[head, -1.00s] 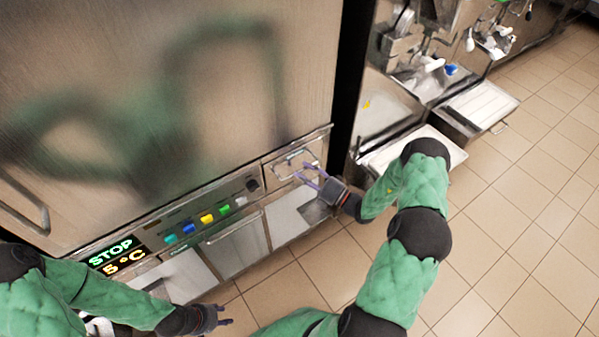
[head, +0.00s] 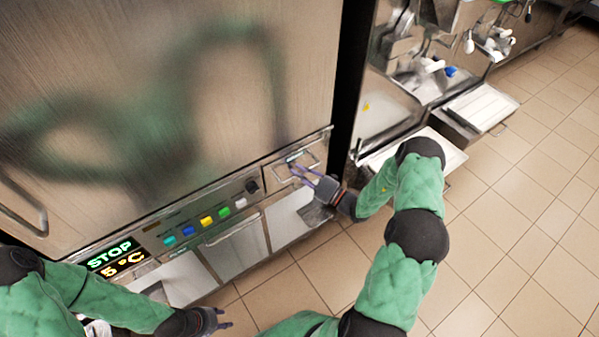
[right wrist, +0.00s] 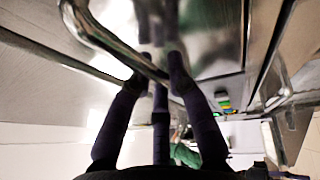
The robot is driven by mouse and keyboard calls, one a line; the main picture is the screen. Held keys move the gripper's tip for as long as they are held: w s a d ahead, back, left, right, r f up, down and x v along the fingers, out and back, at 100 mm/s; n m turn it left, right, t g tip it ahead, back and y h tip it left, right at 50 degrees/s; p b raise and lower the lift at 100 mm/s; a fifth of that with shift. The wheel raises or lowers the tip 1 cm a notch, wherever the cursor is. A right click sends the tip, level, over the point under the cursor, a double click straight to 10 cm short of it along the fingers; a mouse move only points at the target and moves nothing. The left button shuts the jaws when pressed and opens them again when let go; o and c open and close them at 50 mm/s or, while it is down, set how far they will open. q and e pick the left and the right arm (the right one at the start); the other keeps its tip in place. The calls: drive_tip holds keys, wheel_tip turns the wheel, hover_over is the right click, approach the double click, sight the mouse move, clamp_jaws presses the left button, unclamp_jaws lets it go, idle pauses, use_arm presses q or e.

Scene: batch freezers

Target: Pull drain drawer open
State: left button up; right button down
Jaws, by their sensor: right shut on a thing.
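The drain drawer (head: 308,151) is a small metal front at the right end of the freezer's control strip, with a bar handle that shows in the right wrist view (right wrist: 100,38). The drawer looks flush with the panel.
The freezer door (head: 170,100) is brushed metal. Below it are coloured buttons (head: 206,222), a black knob (head: 252,185) and a lit display (head: 117,256) reading STOP and 5 °C. Another machine with a tray (head: 450,150) stands to the right. The tiled floor (head: 490,230) is open.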

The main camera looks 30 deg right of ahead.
drive_tip(key=s+d+p, duration=0.2)
drive_tip(key=s+p, duration=0.4)
drive_tip(key=s, duration=1.7)
drive_tip(key=shift+s+p, duration=0.3)
drive_tip(key=c, duration=1.1)
unclamp_jaws()
drive_tip(key=shift+c, duration=0.2)
drive_tip(key=v, duration=1.2)
drive_tip(key=shift+w, duration=0.1)
